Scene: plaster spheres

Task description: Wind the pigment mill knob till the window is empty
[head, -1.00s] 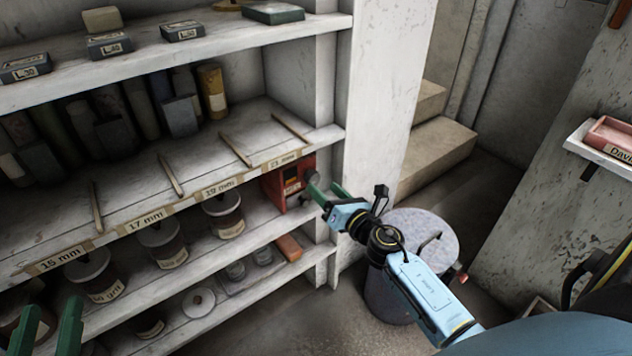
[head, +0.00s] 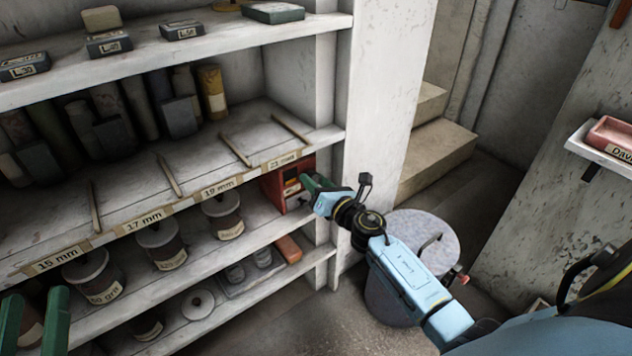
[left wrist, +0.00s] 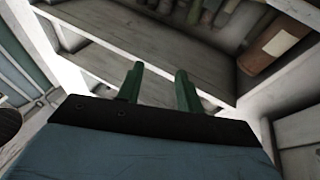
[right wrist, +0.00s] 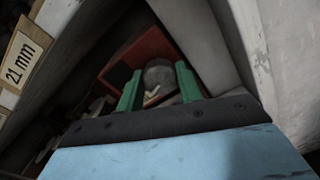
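The pigment mill is a red box (head: 273,193) at the right end of the middle shelf, under the 21 mm label. Its front has small dark and pale patches; I cannot tell what its window holds. In the right wrist view the round grey knob (right wrist: 159,76) stands out from the red mill (right wrist: 122,72). My right gripper (head: 308,186) is at the mill's front; in its wrist view the fingers (right wrist: 158,88) are spread, one on each side of the knob, with contact unclear. My left gripper (head: 34,318) is open and empty at the lower left, far from the mill.
Lidded pots (head: 222,215) stand on the mill's shelf to its left. A shelf board with thin sticks (head: 236,150) runs above the mill. A white upright post (head: 375,120) stands close on its right, and a grey drum (head: 440,235) is below my right arm.

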